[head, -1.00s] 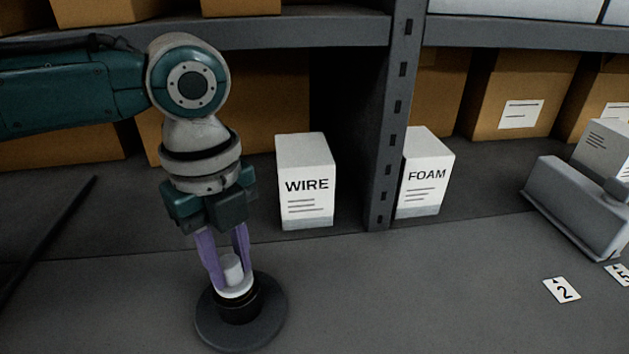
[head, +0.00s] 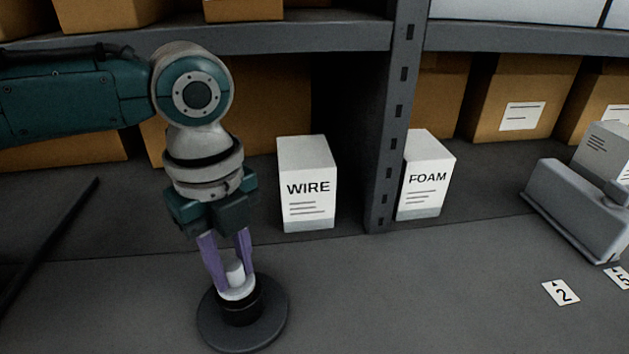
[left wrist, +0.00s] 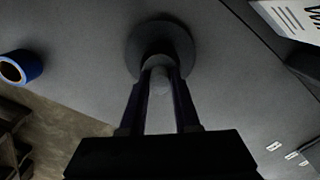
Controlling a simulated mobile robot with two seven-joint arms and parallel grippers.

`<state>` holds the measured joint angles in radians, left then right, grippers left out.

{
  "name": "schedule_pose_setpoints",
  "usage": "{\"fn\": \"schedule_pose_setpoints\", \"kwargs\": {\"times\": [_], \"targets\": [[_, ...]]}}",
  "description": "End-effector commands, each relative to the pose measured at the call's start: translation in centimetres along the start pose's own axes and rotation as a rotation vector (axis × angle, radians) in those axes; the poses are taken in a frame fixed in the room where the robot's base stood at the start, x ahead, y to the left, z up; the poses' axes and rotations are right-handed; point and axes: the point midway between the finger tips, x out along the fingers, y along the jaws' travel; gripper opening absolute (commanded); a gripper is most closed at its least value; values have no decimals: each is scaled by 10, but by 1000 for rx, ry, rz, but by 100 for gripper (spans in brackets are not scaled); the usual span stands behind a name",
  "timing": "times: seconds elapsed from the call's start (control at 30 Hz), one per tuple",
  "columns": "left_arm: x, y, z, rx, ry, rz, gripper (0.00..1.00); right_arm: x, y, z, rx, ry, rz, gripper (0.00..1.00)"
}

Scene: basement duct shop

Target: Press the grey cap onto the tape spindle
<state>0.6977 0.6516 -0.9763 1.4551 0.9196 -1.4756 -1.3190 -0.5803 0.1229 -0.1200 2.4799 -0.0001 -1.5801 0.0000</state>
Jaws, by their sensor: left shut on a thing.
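The pale grey cap (head: 238,290), a disc with a round knob on top, is between the purple fingers of my left gripper (head: 234,281). The gripper points down and is shut on the knob. The tape spindle (head: 242,310) is a short black post on a wide dark round base (head: 268,325). The cap is over the post and looks to touch its top; I cannot tell how far down it sits. In the left wrist view the cap (left wrist: 160,78) lies between the fingers, over the spindle base (left wrist: 158,32). My right gripper is not in view.
A WIRE box (head: 307,185) and a FOAM box (head: 425,175) stand behind, beside a shelf post (head: 385,150). A grey tape dispenser (head: 578,208) and number cards (head: 562,292) are at right. A blue roll (left wrist: 22,67) shows in the left wrist view. The bench's middle is clear.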

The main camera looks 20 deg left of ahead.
Motion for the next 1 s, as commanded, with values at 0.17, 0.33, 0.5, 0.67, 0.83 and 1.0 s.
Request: {"fn": "schedule_pose_setpoints", "kwargs": {"times": [0.17, 0.33, 0.5, 0.67, 0.83, 1.0], "targets": [[2, 0, 0, 1, 1, 0, 0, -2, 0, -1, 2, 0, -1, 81], [2, 0, 0, 1, 0, 0, 0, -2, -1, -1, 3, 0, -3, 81], [2, 0, 0, 1, 0, 0, 0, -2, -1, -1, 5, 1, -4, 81], [2, 0, 0, 0, 0, 0, 0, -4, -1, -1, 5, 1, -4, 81], [2, 0, 0, -1, 0, 1, 0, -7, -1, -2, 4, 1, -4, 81], [3, 0, 0, 0, 0, 1, 0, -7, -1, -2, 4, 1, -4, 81]]}}
